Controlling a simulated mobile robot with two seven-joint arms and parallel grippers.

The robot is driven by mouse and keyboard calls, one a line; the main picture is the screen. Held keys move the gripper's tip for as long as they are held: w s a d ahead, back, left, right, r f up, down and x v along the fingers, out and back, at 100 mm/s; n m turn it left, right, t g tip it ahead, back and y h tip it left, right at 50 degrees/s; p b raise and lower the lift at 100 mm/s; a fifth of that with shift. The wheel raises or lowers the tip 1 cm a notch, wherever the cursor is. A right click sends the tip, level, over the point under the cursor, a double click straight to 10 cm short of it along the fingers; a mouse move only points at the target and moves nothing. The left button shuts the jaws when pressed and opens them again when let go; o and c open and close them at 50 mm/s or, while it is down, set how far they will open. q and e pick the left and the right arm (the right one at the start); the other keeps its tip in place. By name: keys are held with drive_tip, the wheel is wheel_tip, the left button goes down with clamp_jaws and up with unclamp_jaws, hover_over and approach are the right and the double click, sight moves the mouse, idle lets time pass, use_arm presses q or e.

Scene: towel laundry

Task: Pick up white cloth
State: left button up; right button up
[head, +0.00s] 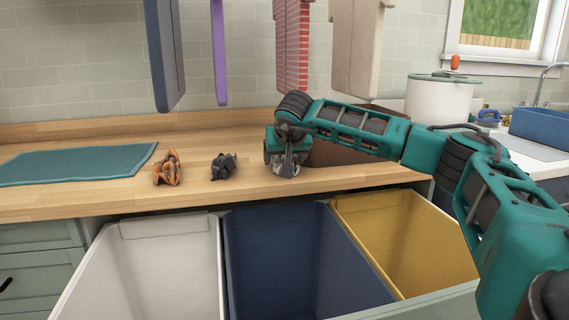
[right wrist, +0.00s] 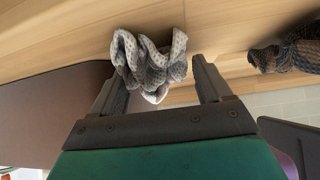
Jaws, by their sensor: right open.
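The white cloth, a crumpled grey-white waffle-textured bundle, lies on the wooden counter in the head view (head: 287,168), partly hidden by my right gripper (head: 284,160). It shows more fully in the right wrist view (right wrist: 148,58). There my right gripper (right wrist: 157,78) is open, with one finger on each side of the cloth and gaps beside it. I cannot tell if the fingers touch it. My left gripper is not in view.
A dark crumpled cloth (head: 224,166) and an orange-brown one (head: 167,168) lie left on the counter. White (head: 160,265), blue (head: 285,255) and yellow (head: 400,240) bins stand open in front. A brown container (head: 335,153) stands behind my arm. Towels hang above.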

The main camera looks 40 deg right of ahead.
drive_tip(key=c, duration=0.8)
